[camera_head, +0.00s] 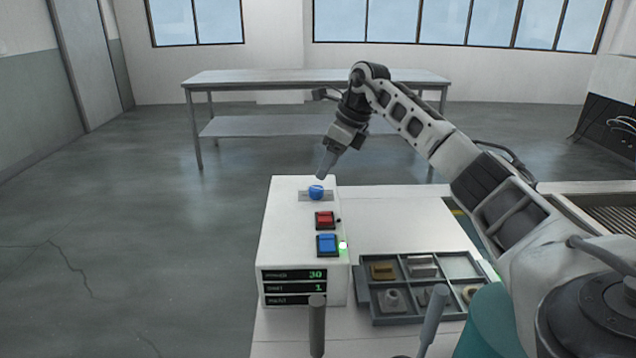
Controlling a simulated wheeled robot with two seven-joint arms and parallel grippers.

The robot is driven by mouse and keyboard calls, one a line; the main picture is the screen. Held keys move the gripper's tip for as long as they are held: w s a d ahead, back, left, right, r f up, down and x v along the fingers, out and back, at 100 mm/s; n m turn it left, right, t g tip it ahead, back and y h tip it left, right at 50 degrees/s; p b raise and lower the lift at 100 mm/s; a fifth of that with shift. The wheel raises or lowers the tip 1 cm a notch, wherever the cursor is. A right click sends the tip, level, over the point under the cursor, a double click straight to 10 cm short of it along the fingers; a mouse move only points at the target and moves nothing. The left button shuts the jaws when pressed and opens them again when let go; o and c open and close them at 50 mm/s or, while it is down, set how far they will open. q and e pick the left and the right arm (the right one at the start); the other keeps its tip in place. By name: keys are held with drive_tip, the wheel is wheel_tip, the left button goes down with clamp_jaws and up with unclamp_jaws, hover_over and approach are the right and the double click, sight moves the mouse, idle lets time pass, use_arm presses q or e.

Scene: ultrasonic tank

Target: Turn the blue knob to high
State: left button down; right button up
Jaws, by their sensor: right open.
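The blue knob (316,192) sits on a grey plate near the far end of the top of a white control box (287,222). A pale mark shows on the knob, but its exact setting is too small to read. My right gripper (326,164) points down just above and behind the knob. It is open with nothing seen in it. Its fingers overlap in this view, and a small gap to the knob seems to show. My left gripper is not in view.
A compartment tray (375,317) with small parts stands right.

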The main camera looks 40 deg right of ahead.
sight(317, 188)
drive_tip(key=x, duration=0.6)
drive_tip(key=shift+w+f+p, duration=0.15)
drive_tip(key=shift+f+p, duration=0.05)
drive_tip(key=shift+p, duration=0.1)
drive_tip(key=c, duration=1)
